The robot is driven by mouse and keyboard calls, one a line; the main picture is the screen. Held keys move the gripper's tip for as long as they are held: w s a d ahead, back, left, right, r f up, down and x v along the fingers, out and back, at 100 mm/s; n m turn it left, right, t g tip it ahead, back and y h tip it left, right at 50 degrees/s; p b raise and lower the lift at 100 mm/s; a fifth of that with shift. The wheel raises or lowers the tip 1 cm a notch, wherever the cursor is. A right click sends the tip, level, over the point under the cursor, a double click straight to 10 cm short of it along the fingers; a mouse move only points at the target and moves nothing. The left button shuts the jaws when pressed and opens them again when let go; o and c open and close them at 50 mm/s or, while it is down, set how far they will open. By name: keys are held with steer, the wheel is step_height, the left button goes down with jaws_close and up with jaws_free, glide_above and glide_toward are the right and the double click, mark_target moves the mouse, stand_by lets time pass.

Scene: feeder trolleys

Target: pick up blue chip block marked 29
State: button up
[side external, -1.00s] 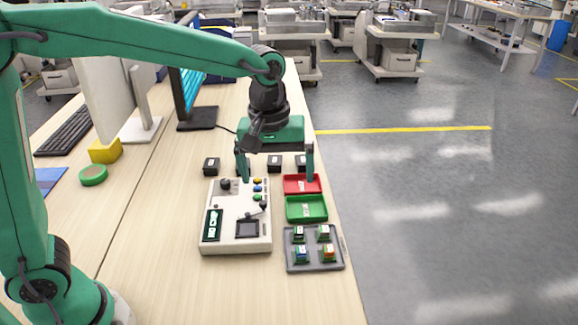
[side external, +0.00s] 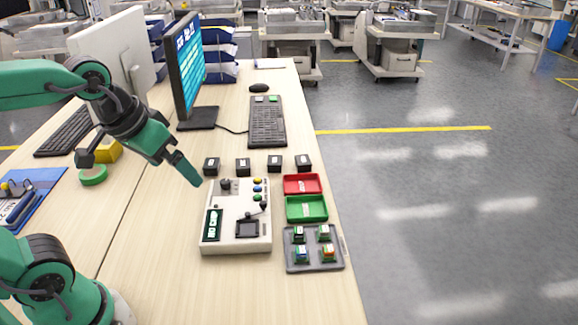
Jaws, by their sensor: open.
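A grey tray (side external: 314,267) near the table's right edge holds several small chip blocks with white labels. The block at its front left (side external: 302,254) has a blue face; the labels are too small to read, so I cannot confirm the 29. My gripper (side external: 139,163) is open and empty, tilted above the table to the left of the white test panel. It is well apart from the tray, which lies to its right and nearer the camera.
The white test panel (side external: 256,245) with knobs stands left of the tray. A green bin (side external: 305,215) and a red bin (side external: 302,190) lie behind the tray. Several black blocks stand in a row behind. A keyboard (side external: 267,130) and monitor (side external: 187,75) are farther back.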

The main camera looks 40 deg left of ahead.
steer(key=shift+s+a+f+m+t, duration=0.15)
steer(key=shift+s+a+f+m, duration=0.15)
steer(key=shift+s, duration=0.35)
steer(key=shift+s+a+f+m+t, duration=0.2)
steer(key=shift+s+a+m, duration=0.1)
steer(key=shift+s, duration=0.35)
steer(key=c, duration=1.2)
steer(key=shift+o, duration=0.2)
steer(key=shift+w, duration=0.1)
